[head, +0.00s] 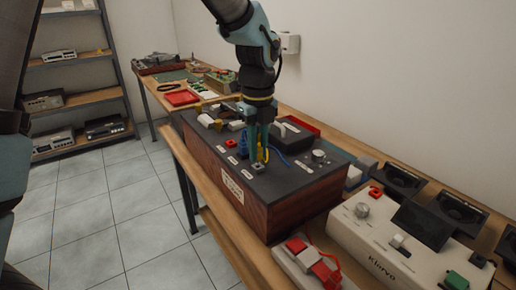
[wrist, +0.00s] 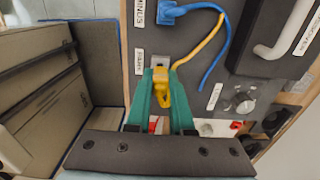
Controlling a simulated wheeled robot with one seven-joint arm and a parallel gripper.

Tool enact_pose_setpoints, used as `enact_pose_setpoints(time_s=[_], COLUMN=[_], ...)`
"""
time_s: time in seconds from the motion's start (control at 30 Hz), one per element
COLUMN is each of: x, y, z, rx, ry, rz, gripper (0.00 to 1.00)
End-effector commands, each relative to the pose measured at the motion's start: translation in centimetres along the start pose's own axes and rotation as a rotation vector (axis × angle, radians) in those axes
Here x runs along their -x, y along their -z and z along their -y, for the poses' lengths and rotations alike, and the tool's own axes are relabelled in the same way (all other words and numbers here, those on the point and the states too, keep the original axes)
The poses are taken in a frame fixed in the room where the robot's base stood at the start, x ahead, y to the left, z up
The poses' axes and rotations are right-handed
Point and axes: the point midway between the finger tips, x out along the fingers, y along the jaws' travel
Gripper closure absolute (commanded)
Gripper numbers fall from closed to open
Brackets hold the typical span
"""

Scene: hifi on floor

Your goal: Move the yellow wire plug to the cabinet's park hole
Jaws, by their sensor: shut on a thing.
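The yellow wire plug (wrist: 180,92) is between the teal fingers of my gripper (wrist: 163,84) in the wrist view. My gripper is shut on it, and the yellow wire curves up and right from it. In the head view my gripper (head: 259,157) points down over the dark top of the wood-sided cabinet (head: 284,203), near its front edge. A grey socket piece (wrist: 156,57) with a white label (wrist: 139,62) lies just beyond the fingertips. The label is hard to read. The fingers hide the plug's tip, so I cannot tell whether it is in a hole.
A blue plug (wrist: 168,12) with a blue wire sits on the panel. A handle (wrist: 286,35) and a knob (wrist: 242,103) stand right of my gripper. A cream device (head: 400,245) and red-and-white parts (head: 310,262) stand nearby on the bench. The tiled floor is clear at left.

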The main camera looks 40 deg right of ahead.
Motion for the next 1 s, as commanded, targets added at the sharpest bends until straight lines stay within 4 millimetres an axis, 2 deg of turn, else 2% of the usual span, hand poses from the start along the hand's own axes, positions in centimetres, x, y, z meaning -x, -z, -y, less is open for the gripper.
enact_pose_setpoints(time_s=[1.0], x=[-1.1], y=[0.0], z=[0.0], rx=[0.001], ry=[0.0], rz=[0.0], gripper=[1.0])
